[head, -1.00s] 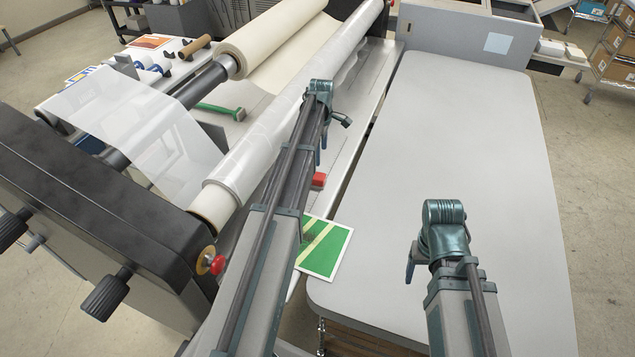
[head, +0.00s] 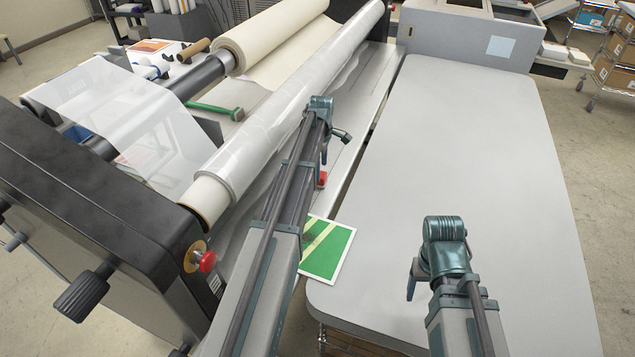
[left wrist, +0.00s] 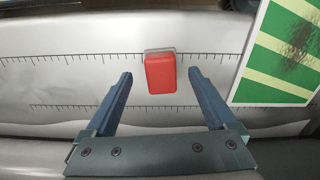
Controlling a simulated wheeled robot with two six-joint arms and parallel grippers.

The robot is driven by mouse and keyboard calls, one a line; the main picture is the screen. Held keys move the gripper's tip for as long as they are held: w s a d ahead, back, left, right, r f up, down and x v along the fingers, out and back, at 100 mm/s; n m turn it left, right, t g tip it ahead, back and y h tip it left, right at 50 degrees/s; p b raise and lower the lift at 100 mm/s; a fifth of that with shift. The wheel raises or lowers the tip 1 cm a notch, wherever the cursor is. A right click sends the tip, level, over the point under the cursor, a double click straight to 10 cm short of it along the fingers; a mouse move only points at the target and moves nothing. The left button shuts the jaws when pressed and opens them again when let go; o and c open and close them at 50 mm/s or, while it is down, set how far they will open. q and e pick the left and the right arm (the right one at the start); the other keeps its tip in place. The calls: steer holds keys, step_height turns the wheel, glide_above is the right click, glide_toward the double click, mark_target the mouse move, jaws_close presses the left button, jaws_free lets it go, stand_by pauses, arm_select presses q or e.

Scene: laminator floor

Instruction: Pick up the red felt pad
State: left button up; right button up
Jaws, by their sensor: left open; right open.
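The red felt pad (left wrist: 160,74) lies on the ruled metal bed of the laminator. In the left wrist view it sits beyond and midway between the two open fingers of my left gripper (left wrist: 159,76), with nothing held. In the head view only a small part of the pad (head: 322,179) shows beside my left arm. My left gripper (head: 326,152) is over the laminator bed there, its fingers partly hidden. My right gripper (head: 411,280) is open and empty above the grey table.
A green and cream striped print (head: 328,250) lies at the table's near left corner, close to the pad. The film roll (head: 255,130) runs along the left of my left arm. A red knob (head: 207,261) is on the black end housing.

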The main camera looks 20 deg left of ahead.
arm_select(q)
step_height(320, 180, down, 4)
steer(key=b, duration=0.3)
steer(key=shift+s+f, duration=0.1)
arm_select(e)
step_height(320, 180, down, 4)
steer(key=shift+f, duration=0.1)
arm_select(q)
jaws_close()
